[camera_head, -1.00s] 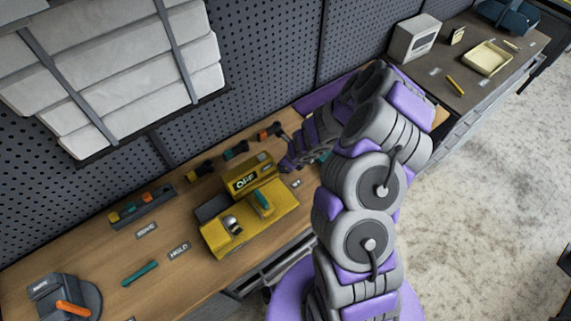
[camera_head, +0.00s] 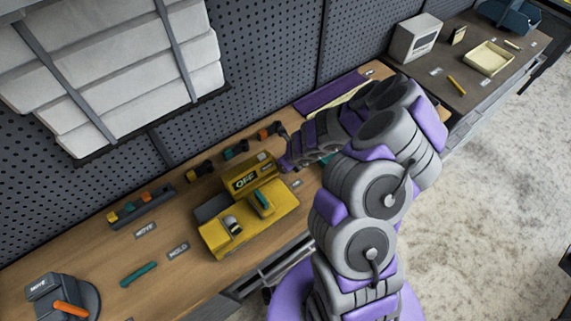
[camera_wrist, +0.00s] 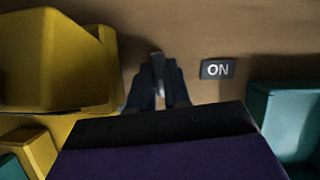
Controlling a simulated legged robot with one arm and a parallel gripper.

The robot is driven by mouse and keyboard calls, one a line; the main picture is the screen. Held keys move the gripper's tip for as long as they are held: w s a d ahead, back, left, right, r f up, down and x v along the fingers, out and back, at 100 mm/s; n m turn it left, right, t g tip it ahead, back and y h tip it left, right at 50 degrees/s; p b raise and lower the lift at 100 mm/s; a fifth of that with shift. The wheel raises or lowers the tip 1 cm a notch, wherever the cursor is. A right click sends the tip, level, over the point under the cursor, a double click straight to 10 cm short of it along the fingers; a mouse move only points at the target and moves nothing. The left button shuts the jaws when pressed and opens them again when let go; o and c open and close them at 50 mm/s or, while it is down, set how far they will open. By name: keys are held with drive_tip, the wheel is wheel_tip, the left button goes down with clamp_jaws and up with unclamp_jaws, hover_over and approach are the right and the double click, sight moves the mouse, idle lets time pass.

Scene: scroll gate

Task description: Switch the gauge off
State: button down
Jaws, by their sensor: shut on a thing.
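The yellow gauge (camera_head: 226,236) stands on the wooden bench, with a raised yellow part at its back that carries an OFF label (camera_head: 246,182). In the wrist view its yellow body (camera_wrist: 50,60) fills the upper left. My gripper (camera_head: 288,160) is low at the right end of the raised part. In the wrist view my gripper (camera_wrist: 157,88) is shut on a small light grey piece (camera_wrist: 158,66) beside the yellow body. Whether that piece is part of the gauge is hard to tell. An ON label (camera_wrist: 217,69) lies on the bench to the right of the fingers.
A teal block (camera_wrist: 285,115) is close on the right in the wrist view. A teal bar (camera_head: 138,274) and a grey base with an orange handle (camera_head: 70,308) are at the left.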

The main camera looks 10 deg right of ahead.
drive_tip(key=c, duration=1.1)
unclamp_jaws()
drive_tip(key=shift+s+a+f, duration=0.1)
drive_tip(key=shift+s+f, duration=0.2)
drive_tip(key=shift+w, duration=0.3)
drive_tip(key=shift+d+r, duration=0.1)
drive_tip(key=shift+d, duration=0.1)
drive_tip(key=shift+r, duration=0.1)
drive_tip(key=shift+p+v, duration=2.85)
drive_tip(key=shift+v, duration=5.65)
drive_tip(key=shift+w, duration=0.1)
